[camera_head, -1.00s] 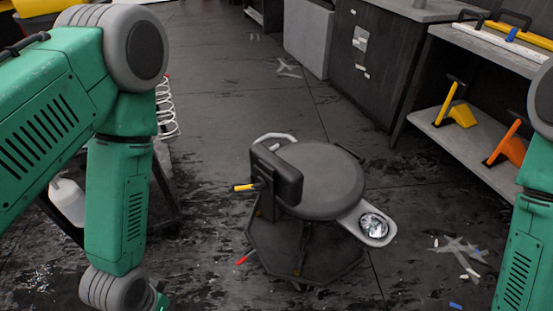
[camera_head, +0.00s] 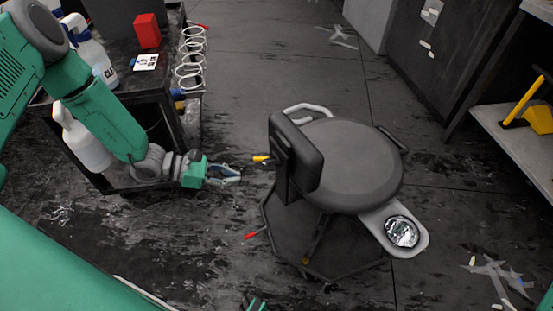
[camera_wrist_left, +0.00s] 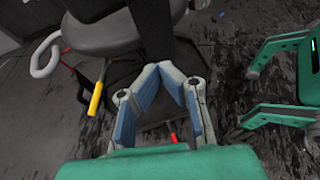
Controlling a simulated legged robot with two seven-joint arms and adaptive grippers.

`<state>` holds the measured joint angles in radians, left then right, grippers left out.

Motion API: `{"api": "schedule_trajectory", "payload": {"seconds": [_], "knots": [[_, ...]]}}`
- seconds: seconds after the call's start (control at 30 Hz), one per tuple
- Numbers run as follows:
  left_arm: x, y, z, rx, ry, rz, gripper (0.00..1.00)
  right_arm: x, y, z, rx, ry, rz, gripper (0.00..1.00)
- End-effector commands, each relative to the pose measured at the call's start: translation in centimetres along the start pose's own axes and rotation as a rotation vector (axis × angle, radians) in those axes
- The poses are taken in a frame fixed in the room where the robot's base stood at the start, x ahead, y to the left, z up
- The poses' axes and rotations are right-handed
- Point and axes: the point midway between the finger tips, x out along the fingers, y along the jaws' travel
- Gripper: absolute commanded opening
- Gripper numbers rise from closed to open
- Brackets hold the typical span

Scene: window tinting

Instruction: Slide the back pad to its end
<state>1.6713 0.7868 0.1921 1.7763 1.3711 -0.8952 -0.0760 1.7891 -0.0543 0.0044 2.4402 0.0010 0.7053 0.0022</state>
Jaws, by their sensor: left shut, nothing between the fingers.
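The back pad (camera_head: 297,155) is a dark, upright padded block at the left side of the round grey stool seat (camera_head: 352,165). A yellow-tipped lever (camera_head: 262,159) sticks out left of it. My left gripper (camera_head: 240,175) is shut and empty, left of the pad and slightly below the lever, with a gap to the pad. In the left wrist view the blue-lined fingertips (camera_wrist_left: 165,72) meet in front of the dark back pad (camera_wrist_left: 153,25), and the yellow lever (camera_wrist_left: 96,98) is left of them.
A grey side tray with a shiny round dish (camera_head: 402,232) juts from the stool. A red-tipped lever (camera_head: 251,235) sits low on its left. A dark cart (camera_head: 180,125) with bottles and a red box (camera_head: 146,31) stands behind my left arm. Shelves are at the right.

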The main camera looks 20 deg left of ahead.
Motion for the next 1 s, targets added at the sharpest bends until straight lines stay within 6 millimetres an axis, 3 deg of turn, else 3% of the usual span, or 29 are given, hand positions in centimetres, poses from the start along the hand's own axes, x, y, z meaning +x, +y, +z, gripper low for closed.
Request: {"api": "schedule_trajectory", "payload": {"seconds": [0.1, 0.27, 0.67, 0.83, 1.0], "knots": [[-0.7, 2.1, 0.3, -0.021, -0.052, 0.074, 0.00, 0.3, 0.0, 0.1, 0.000, -0.001, 0.000, 0.86], [0.8, 2.4, 0.5, -0.023, -0.058, 0.079, 0.00, 0.7, 0.0, 0.1, -0.001, -0.001, -0.001, 0.86], [9.2, 2.9, 0.8, -0.021, -0.054, 0.074, 0.00, 3.3, 0.0, 0.2, 0.000, -0.001, 0.000, 0.86], [8.2, 3.0, 3.4, -0.021, -0.057, 0.078, 0.00, 3.2, 0.0, 0.2, 0.000, -0.001, 0.000, 0.86], [7.7, 3.0, 4.5, -0.023, -0.055, 0.078, 0.00, 3.2, -0.1, 0.2, 0.000, 0.000, 0.000, 0.86]]}}
